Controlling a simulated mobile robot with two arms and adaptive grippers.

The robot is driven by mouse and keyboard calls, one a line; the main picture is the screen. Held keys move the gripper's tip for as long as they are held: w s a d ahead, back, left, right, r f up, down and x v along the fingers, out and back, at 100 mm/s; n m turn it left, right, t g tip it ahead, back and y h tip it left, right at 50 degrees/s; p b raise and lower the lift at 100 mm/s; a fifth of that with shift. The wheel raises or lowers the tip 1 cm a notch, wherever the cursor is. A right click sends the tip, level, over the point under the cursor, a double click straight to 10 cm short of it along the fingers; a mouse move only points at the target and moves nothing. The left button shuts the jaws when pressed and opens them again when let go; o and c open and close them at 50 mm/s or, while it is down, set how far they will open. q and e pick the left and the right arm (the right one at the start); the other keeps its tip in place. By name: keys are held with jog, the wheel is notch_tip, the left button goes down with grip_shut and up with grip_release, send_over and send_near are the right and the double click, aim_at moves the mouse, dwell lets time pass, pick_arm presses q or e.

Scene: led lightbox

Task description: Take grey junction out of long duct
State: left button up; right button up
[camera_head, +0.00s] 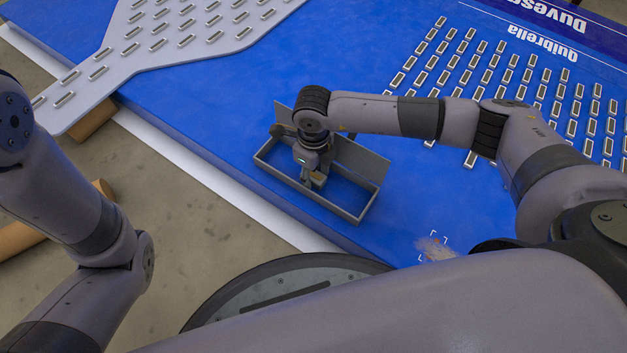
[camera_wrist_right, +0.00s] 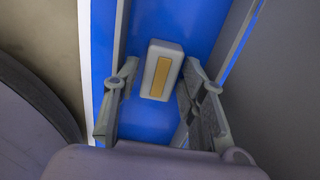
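The long duct (camera_head: 345,211) is a narrow grey open frame with raised side flaps, lying on the blue panel; blue shows inside it. The grey junction (camera_wrist_right: 150,82), a small rounded block with a tan strip on top, lies inside the duct. In the head view the junction (camera_head: 318,180) shows only partly, beside my gripper. My right gripper (camera_head: 311,182) points down into the duct over the junction. In the right wrist view the right gripper (camera_wrist_right: 157,82) is open, its fingers on either side of the block with gaps visible. My left gripper is out of view.
A grey board with several small slots (camera_head: 160,45) lies at the upper left. Several small light-topped blocks (camera_head: 500,75) stand in rows at the right. A corner-marked spot with a pale blurred patch (camera_head: 435,248) is on the blue surface. Blue surface left of the duct is clear.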

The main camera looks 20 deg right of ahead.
jog(key=shift+r, duration=0.1)
grip_shut()
dwell(0.4)
